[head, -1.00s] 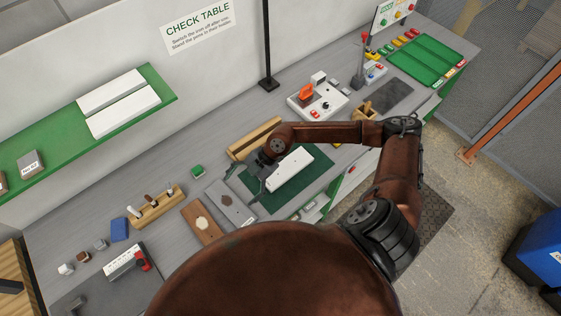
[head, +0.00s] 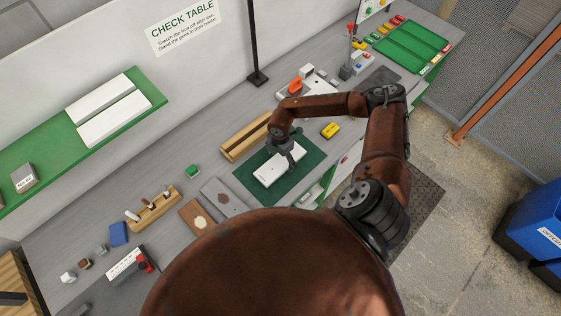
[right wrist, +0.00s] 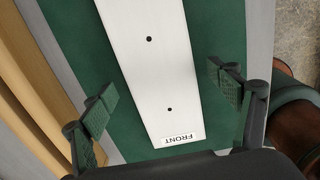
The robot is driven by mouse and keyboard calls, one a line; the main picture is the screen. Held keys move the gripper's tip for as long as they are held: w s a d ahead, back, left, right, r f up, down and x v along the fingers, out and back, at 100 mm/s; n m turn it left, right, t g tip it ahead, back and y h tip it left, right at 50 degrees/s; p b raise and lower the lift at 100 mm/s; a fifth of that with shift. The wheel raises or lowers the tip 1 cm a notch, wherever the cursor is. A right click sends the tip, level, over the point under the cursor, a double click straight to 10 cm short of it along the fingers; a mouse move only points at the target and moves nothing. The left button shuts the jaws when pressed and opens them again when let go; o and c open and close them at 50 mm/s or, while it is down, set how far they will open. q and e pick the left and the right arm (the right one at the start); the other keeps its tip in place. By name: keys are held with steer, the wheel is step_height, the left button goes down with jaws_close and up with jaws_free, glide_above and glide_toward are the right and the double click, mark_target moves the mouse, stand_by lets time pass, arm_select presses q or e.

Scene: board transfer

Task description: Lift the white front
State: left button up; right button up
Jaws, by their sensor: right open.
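The white front (head: 279,168) lies flat on the dark green mat (head: 252,191) in the head view. It is a long white panel; the right wrist view shows it (right wrist: 150,65) with two dark holes and a "FRONT" label at its near end. My right gripper (head: 287,153) is above the panel, toward its upper right part. In the right wrist view my right gripper (right wrist: 162,82) is open and empty, with one finger on each side of the panel and gaps between. My left gripper is not in view.
A green shelf (head: 60,165) holds two white panels.

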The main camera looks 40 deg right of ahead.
steer(key=shift+f, duration=0.3)
steer(key=shift+c, duration=0.5)
steer(key=c, duration=1.4)
steer(key=shift+o, duration=0.2)
steer(key=shift+r, duration=0.1)
